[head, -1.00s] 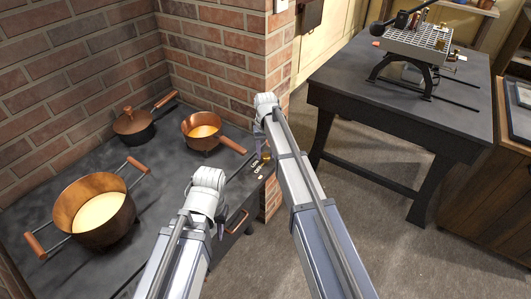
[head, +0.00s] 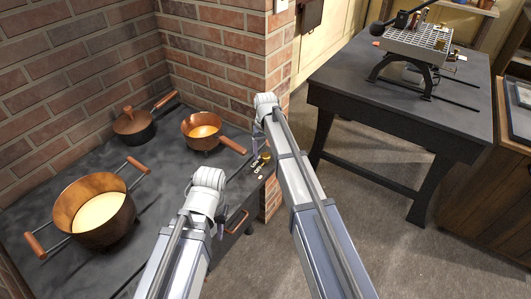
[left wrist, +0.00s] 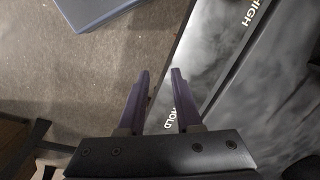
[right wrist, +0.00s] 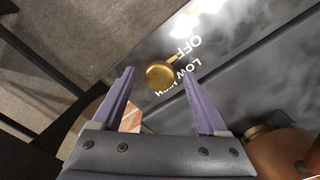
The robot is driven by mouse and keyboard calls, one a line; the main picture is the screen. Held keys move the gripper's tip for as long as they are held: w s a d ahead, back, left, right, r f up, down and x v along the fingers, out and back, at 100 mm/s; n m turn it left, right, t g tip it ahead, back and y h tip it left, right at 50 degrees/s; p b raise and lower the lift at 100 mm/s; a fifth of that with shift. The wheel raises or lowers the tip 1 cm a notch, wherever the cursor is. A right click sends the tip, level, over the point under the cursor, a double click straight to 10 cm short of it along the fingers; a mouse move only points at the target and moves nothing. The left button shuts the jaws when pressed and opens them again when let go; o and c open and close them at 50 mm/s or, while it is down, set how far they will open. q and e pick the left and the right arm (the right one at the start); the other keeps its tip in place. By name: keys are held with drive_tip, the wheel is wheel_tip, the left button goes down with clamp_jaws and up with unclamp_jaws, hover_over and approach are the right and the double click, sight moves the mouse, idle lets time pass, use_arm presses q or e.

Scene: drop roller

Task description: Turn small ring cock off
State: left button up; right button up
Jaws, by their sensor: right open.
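The small ring cock is a round brass knob (right wrist: 160,75) on the front edge of the dark stove, beside the white words OFF and LOW. It also shows small in the head view (head: 265,157), just below my right wrist. My right gripper (right wrist: 160,72) is open, with its purple fingers to either side of the knob in the right wrist view; contact cannot be told. My left gripper (left wrist: 160,72) is open and empty, over the stove's front edge near the words HOLD and HIGH. Its fingers are mostly hidden in the head view.
On the stove top (head: 50,200) stand a large copper pot (head: 95,230), a small copper saucepan (head: 202,128) and a lidded dark pan (head: 134,130). A brick wall (head: 235,60) rises behind. A dark table (head: 400,125) with a machine stands to the right.

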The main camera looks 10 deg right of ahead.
sight(266, 155)
use_arm(q)
drive_tip(key=shift+r, duration=0.1)
use_arm(e)
drive_tip(key=shift+r, duration=0.1)
wheel_tip(266, 155, up, 8)
drive_tip(key=p, duration=0.8)
use_arm(q)
wheel_tip(266, 155, up, 8)
drive_tip(key=shift+f, duration=0.2)
use_arm(e)
drive_tip(key=shift+f, duration=0.2)
